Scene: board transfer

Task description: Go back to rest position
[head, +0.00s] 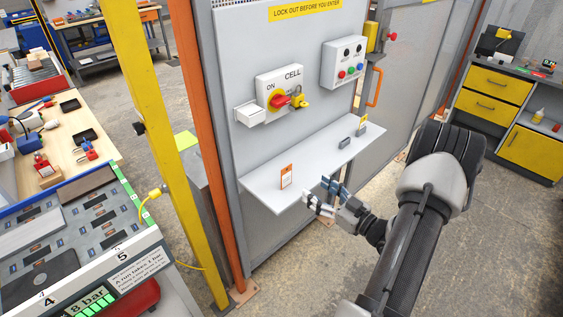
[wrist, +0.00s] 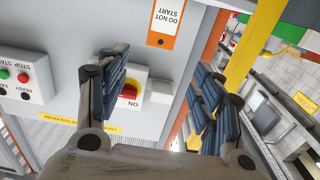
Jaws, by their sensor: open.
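My gripper (head: 318,193) is at the front edge of the grey shelf (head: 262,183) on the cell panel, to the right of an orange and white tag (head: 287,177). Its fingers are spread, with nothing seen between them; the wrist view shows the gap too (wrist: 160,65). The tag, reading "DO NOT START" in the wrist view (wrist: 167,22), stands on the shelf apart from the fingers. The red switch knob (head: 280,102) sits on the CELL box, with a yellow piece (head: 300,98) beside it. In the wrist view a finger partly covers that box.
A small white holder (head: 250,113) is left of the switch. A button box (head: 344,62) is to the right. Small grey blocks (head: 344,143) lie on the shelf. A yellow post (head: 150,120) and workbench (head: 80,230) stand left; open floor (head: 500,240) lies right.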

